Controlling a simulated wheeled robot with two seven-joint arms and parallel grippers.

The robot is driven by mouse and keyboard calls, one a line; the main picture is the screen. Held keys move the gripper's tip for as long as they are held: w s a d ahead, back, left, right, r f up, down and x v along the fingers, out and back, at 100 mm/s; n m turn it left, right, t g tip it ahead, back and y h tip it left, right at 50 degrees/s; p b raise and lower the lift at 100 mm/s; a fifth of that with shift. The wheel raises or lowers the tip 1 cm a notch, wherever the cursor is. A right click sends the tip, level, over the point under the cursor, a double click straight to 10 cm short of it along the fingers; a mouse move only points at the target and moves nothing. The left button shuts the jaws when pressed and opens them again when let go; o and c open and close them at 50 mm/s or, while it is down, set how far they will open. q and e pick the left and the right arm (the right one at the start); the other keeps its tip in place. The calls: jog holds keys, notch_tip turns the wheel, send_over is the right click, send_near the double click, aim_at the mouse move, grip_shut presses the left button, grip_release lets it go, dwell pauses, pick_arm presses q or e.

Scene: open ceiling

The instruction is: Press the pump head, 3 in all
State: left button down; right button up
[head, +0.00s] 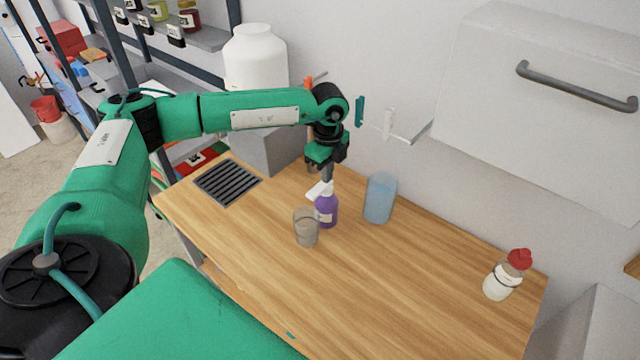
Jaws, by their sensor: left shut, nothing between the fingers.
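A purple pump bottle (327,211) stands upright on the wooden counter (400,280). Its white pump head (320,189) points to the left. My left gripper (327,176) points down just above the pump head, with its fingers shut and nothing held. I cannot tell whether the fingertips touch the pump head. My right gripper is not in view.
A clear glass (306,228) stands just left of the bottle, and a blue tumbler (380,198) stands to its right. A white bottle with a red cap (507,275) is at the counter's right end. A dark grate (227,183) lies at the left. The front middle is clear.

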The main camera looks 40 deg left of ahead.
pick_arm(q)
jog(key=shift+r, duration=0.1)
jog(key=shift+r+p, duration=0.8)
jog(key=shift+r, duration=0.75)
jog(key=shift+f, duration=0.1)
jog(key=shift+f+b, duration=1.3)
jog(key=shift+f, duration=0.35)
jog(key=shift+r, duration=0.1)
jog(key=shift+r+p, duration=0.8)
jog(key=shift+r, duration=0.85)
jog(key=shift+f, duration=0.15)
